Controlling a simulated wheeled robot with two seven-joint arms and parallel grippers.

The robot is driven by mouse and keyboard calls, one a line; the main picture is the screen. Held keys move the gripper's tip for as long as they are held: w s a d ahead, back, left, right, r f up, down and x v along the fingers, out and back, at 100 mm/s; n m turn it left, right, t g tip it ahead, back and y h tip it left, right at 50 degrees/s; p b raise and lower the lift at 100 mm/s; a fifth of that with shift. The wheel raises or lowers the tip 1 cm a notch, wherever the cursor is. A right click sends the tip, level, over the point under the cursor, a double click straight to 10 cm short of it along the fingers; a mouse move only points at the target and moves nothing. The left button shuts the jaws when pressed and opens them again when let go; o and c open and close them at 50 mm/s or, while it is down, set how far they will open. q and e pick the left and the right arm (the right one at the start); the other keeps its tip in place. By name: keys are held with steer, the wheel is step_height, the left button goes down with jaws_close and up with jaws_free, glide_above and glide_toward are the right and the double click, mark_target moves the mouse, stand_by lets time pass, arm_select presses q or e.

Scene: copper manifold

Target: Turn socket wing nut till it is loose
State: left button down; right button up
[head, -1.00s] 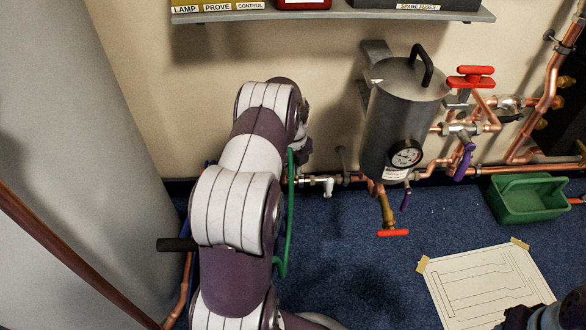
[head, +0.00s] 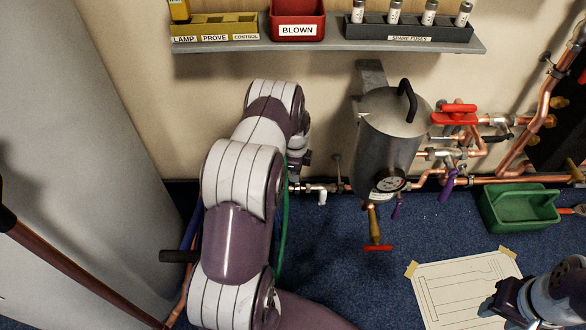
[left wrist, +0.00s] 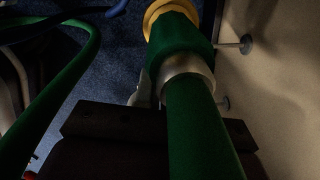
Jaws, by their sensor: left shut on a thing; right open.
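My left gripper (head: 303,158) is low by the wall, left of the grey steel canister, mostly hidden behind my own arm. In the left wrist view its dark jaws (left wrist: 170,128) are shut on a green hose (left wrist: 203,130). Past the jaws the hose meets a metal collar (left wrist: 186,70), a wider green sleeve (left wrist: 178,42) and a brass-yellow ring (left wrist: 166,10). I cannot make out the wings of a socket wing nut; it may be hidden. My right gripper (head: 508,300) is open and empty over the paper drawing at the lower right.
The steel canister (head: 388,135) has a gauge and a red-handled valve (head: 377,247) below. Copper pipes with a red valve handle (head: 454,114) run along the wall. A green tray (head: 520,208) and taped paper drawing (head: 450,285) lie on blue carpet. A shelf (head: 320,47) is above.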

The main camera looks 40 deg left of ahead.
arm_select(q)
steer(key=n, duration=0.1)
steer(key=w+n+p, duration=0.1)
steer(key=n, duration=0.1)
steer(key=a+n, duration=0.1)
steer(key=shift+w+n, duration=0.3)
steer(key=n, duration=0.2)
steer(key=w+a+n+p, duration=0.1)
steer(key=n, duration=0.1)
steer(key=shift+a, duration=0.3)
steer(key=c, duration=1.2)
jaws_free()
step_height(320, 180, up, 8)
steer(key=p, duration=0.3)
steer(key=shift+f+p, duration=0.25)
steer(key=shift+p, duration=0.1)
